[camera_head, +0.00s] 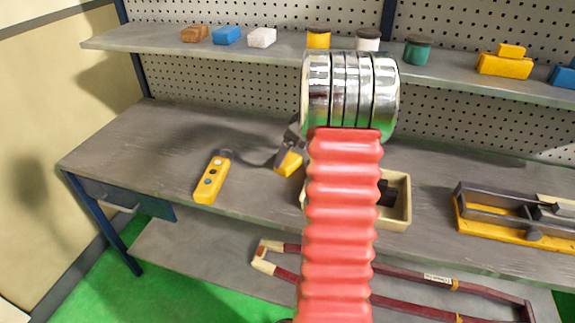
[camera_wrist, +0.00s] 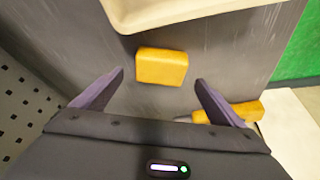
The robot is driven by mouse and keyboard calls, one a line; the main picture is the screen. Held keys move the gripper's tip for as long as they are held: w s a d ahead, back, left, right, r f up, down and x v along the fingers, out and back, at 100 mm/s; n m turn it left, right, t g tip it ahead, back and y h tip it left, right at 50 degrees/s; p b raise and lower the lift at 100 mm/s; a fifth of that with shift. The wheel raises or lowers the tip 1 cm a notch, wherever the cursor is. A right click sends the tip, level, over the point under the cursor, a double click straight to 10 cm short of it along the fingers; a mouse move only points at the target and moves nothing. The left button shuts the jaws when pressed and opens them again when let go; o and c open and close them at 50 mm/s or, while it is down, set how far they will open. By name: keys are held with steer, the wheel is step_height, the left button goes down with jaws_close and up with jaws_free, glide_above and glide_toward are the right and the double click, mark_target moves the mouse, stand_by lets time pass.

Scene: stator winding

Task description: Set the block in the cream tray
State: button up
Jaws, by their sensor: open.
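A yellow-orange block (camera_head: 288,163) sits on the grey bench, just left of the cream tray (camera_head: 397,216). My red arm covers much of the tray; something dark shows inside it. In the wrist view the block (camera_wrist: 162,67) lies on the bare bench close to the tray's edge (camera_wrist: 185,14). My gripper (camera_wrist: 159,79) is open, with one finger to each side and the block ahead, roughly between the tips. No contact shows. In the head view the gripper (camera_head: 283,154) is small and dark beside the block, partly hidden by my arm.
A yellow handheld controller (camera_head: 211,180) lies left of the block. A yellow-based metal fixture (camera_head: 515,219) stands at the right. The upper shelf (camera_head: 275,45) holds several blocks and spools. The bench's left end is clear.

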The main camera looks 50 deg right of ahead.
mark_target(288, 160)
steer(key=shift+f, duration=0.1)
steer(key=shift+x, duration=2.55)
steer(key=shift+s, duration=0.1)
steer(key=shift+c, duration=0.5)
steer(key=c, duration=1.3)
step_height(288, 160, up, 10)
steer(key=shift+r, duration=0.1)
